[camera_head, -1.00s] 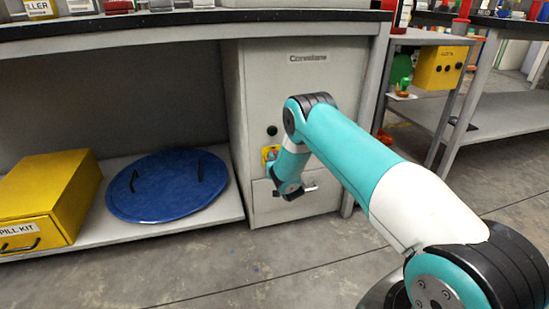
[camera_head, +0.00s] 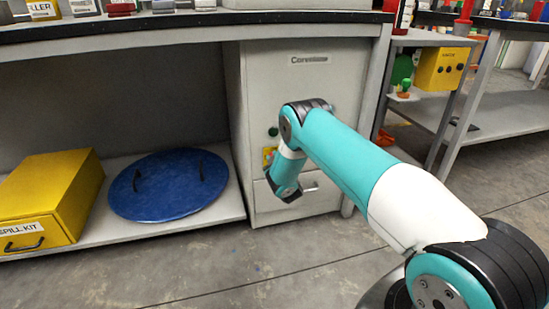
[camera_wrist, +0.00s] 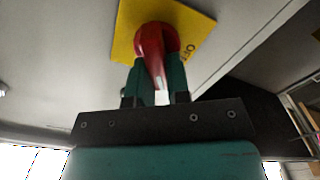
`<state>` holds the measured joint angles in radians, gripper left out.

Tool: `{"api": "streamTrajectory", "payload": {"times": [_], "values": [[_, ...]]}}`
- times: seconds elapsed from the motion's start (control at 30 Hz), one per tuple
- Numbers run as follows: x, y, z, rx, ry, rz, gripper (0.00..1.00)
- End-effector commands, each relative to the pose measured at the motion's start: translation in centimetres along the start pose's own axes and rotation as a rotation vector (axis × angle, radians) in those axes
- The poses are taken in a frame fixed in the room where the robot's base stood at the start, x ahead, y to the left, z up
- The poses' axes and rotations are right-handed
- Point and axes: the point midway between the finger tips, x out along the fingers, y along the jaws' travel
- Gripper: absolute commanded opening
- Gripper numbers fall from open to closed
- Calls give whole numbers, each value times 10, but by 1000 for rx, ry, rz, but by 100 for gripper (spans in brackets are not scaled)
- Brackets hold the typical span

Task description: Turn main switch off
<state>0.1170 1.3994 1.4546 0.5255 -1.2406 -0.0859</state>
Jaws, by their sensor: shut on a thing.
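The main switch is a red rotary knob (camera_wrist: 156,48) on a yellow plate (camera_wrist: 200,25) in the wrist view. My arm hides the knob and the fingertips there.
A yellow spill kit box (camera_head: 50,190) and a blue round lid (camera_head: 165,200) lie on the low shelf to the left. The floor in front is clear.

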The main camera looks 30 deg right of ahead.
Motion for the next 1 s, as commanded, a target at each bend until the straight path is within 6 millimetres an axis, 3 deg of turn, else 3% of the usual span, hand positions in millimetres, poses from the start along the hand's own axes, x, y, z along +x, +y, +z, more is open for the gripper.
{"api": "streamTrajectory", "payload": {"times": [0.6,1.0], "values": [[0,-10,1,-582,5,0,0],[1,-14,3,-876,6,2,0]]}}
